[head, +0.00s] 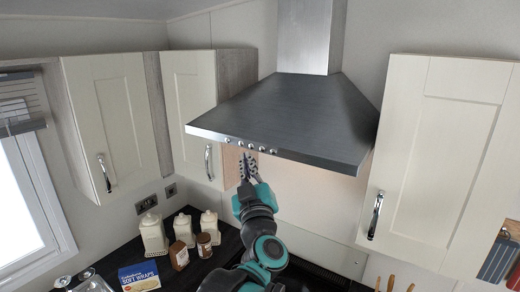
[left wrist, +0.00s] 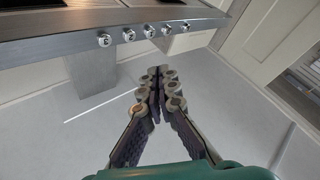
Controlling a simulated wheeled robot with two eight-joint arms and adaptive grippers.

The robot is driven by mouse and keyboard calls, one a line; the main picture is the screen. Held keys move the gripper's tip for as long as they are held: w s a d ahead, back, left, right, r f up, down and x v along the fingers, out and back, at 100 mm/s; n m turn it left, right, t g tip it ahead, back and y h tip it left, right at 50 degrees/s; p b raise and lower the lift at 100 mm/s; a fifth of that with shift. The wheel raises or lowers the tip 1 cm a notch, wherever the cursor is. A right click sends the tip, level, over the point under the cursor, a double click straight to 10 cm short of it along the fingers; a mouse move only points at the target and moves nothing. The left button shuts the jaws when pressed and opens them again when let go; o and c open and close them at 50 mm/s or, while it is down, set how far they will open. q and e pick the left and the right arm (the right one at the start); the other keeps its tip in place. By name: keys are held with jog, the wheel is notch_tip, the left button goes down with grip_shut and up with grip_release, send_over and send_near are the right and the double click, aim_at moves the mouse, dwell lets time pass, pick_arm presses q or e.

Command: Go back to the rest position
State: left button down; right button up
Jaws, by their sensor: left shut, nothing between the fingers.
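My left gripper (head: 247,166) is raised just below the front edge of the cooker hood (head: 290,112), close to its row of round buttons (head: 250,146). In the left wrist view the gripper's fingers (left wrist: 158,78) meet at the tips with nothing between them. The hood's front edge and its buttons (left wrist: 144,33) cross the top of that view, beyond the fingertips. I cannot tell whether the fingers touch the hood. My right gripper is in neither view.
Cream wall cupboards (head: 112,120) hang left of the hood, and another cupboard (head: 440,150) hangs at right. White canisters (head: 153,234), small jars (head: 204,244) and a soft wraps box (head: 139,276) stand on the counter at lower left. A window (head: 30,200) is at far left.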

pick_arm(q)
jog(key=s+a+f+m+g+h+b, duration=0.1)
jog(key=s+f+m+g+h+b, duration=0.15)
jog(key=f+b, duration=0.7)
jog(key=s+a+f+m+g+h+b, duration=0.25)
jog(key=s+f+b, duration=0.2)
jog(key=f, duration=1.05)
jog(key=s+f+m+g+h+b, duration=0.1)
jog(key=s+f+m+h+b, duration=0.2)
jog(key=f+b, duration=0.7)
jog(key=s+a+f+g+y+b, duration=0.1)
jog(key=s+a+f+g+b, duration=0.1)
jog(key=f, duration=1)
jog(key=s+a+f+g+y+b, duration=0.2)
jog(key=s+a+f+b, duration=0.3)
jog(key=f, duration=0.7)
jog(key=s+a+f+n+g+y+b, duration=0.1)
jog(key=s+a+f+g+y+b, duration=0.1)
jog(key=s+a+f, duration=0.5)
notch_tip(320, 180, down, 6)
jog(key=shift+s+r+g+b, duration=0.25)
jog(key=shift+s+g+b, duration=0.45)
jog(key=shift+g, duration=0.4)
